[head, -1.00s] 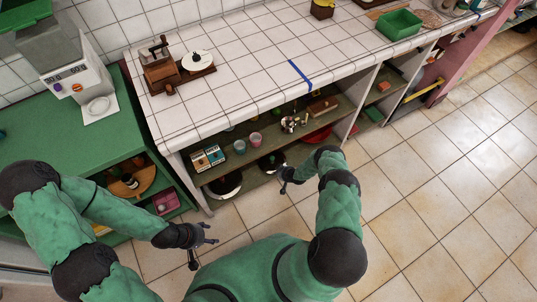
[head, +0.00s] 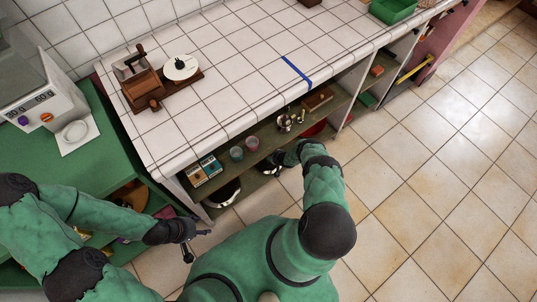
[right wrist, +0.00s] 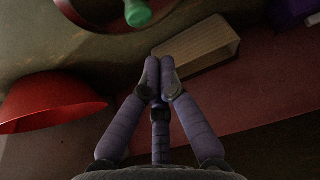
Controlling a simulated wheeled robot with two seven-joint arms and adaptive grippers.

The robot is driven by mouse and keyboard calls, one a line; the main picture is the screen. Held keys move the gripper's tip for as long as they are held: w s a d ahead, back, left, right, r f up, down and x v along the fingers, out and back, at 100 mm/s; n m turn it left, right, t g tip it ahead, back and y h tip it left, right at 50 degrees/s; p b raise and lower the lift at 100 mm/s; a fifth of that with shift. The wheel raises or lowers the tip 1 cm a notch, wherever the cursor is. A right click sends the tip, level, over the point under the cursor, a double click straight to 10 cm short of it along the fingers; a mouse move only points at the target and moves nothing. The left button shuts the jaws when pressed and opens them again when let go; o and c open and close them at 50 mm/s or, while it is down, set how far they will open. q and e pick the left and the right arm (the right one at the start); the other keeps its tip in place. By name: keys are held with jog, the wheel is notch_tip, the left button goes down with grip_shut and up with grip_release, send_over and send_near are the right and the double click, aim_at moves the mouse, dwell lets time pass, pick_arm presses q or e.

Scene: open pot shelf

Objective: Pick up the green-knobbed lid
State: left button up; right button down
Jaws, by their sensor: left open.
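In the right wrist view, the green knob (right wrist: 137,12) shows at the top edge, over a dark round lid with a reddish-brown rim (right wrist: 82,14), partly cut off. My right gripper's fingers (right wrist: 160,68) point toward it, a little short of the knob and apart from it, with nothing between them. In the head view my right gripper (head: 272,164) is at the lower shelf's front edge, and the lid is not clear there. My left gripper (head: 198,244) is open and empty, low at the left.
A red bowl (right wrist: 45,102) lies left of my right fingers, and a wooden block (right wrist: 196,47) lies just ahead to their right. Boxes (head: 203,168) and cups (head: 245,147) stand on the shelf under the tiled counter (head: 225,95). The floor (head: 420,190) at right is clear.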

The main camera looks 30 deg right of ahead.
jog(key=b+x, duration=0.5)
jog(key=x, duration=0.1)
jog(key=shift+f, duration=0.15)
pick_arm(q)
notch_tip(320, 180, down, 8)
jog(key=b, duration=0.2)
pick_arm(e)
jog(key=shift+x, duration=1.1)
